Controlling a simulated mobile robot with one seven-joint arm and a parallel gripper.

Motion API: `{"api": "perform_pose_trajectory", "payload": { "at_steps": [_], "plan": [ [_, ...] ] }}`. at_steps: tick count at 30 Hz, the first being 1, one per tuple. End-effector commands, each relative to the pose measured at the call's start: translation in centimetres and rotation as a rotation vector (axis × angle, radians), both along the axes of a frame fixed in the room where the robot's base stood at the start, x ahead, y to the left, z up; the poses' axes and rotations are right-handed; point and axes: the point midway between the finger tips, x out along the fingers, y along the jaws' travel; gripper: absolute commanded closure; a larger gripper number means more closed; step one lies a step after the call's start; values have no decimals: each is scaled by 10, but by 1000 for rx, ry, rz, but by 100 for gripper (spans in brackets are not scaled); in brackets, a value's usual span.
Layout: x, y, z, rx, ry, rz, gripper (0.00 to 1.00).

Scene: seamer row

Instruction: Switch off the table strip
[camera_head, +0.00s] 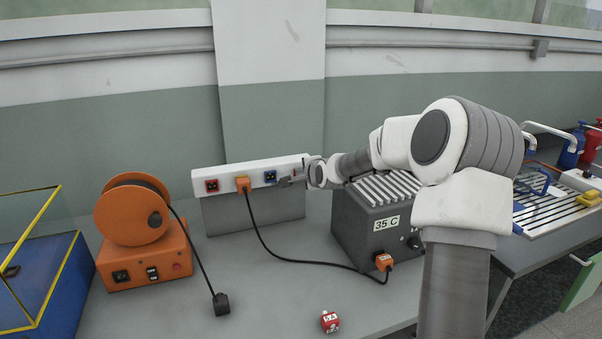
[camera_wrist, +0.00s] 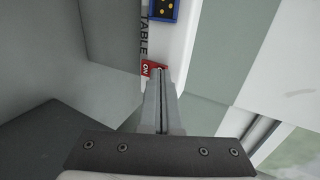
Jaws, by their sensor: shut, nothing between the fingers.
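The table strip (camera_head: 222,174) is a long white bar on a grey upright panel at the back of the table. It has a red socket (camera_head: 211,186) at its left end, an orange plug (camera_head: 242,184) and a blue socket (camera_head: 270,176). My gripper (camera_head: 282,183) is at its right part. In the wrist view my gripper (camera_wrist: 160,74) is shut, with its tips at a red switch (camera_wrist: 149,68) marked ON, beside the word TABLE. The fingers partly hide the switch. I cannot tell whether they touch it. A blue socket (camera_wrist: 164,9) is above.
A grey 35 C box (camera_head: 375,230) stands right of the strip, joined by a black cable (camera_head: 283,258). An orange reel unit (camera_head: 140,235) stands left. The table between is mostly clear.

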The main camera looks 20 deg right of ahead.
Motion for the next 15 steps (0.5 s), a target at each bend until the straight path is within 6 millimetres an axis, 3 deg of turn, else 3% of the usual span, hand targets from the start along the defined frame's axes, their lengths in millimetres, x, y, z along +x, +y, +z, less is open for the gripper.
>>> {"api": "perform_pose_trajectory", "payload": {
  "at_steps": [15],
  "plan": [
    [8,0,4,0,0,-1,100]
  ]
}}
